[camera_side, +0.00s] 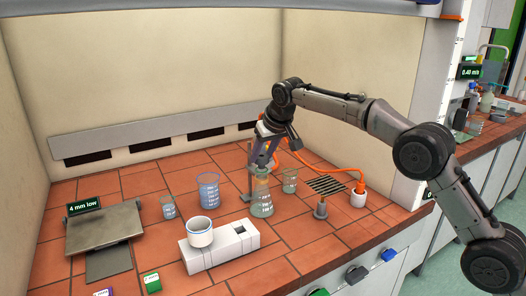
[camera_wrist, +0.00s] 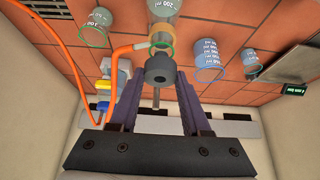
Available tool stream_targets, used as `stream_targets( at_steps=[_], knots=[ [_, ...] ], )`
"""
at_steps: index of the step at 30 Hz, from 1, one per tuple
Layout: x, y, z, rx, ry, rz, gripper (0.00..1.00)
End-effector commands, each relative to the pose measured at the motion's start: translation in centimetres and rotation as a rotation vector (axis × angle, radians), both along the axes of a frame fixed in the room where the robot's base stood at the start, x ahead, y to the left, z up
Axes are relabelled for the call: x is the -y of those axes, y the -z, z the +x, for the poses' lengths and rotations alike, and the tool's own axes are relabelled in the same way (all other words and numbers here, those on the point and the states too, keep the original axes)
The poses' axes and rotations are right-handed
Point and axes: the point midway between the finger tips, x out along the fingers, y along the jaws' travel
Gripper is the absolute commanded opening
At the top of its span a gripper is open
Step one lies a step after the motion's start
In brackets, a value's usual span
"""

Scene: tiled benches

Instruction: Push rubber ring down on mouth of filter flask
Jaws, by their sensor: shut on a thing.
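The filter flask (camera_side: 262,203) is clear glass with white markings and stands upright on the tiled bench; its body also shows at the top of the wrist view (camera_wrist: 165,8). A tan band shows around its neck. The dark grey rubber ring (camera_wrist: 159,69), with a hole in its middle, is between my fingertips. My gripper (camera_side: 264,160) points down over the flask mouth, shut on the ring. In the wrist view the ring lies beside the flask's mouth (camera_wrist: 163,44). I cannot tell whether they touch.
An orange hose (camera_wrist: 128,48) runs near the flask neck. Beakers stand left (camera_side: 208,188) and right (camera_side: 290,181) of it. A white block (camera_side: 222,247) carrying a white cup (camera_side: 200,232) is in front.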

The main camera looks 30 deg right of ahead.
Motion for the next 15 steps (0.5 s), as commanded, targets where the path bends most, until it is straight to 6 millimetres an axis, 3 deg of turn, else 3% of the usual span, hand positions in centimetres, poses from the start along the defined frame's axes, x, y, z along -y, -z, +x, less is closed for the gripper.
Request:
stream_targets(
  at_steps=[15],
  knots=[
    [0.0, 1.1, 0.0, 0.002, 0.0, 0.0, 0.0]
  ],
)
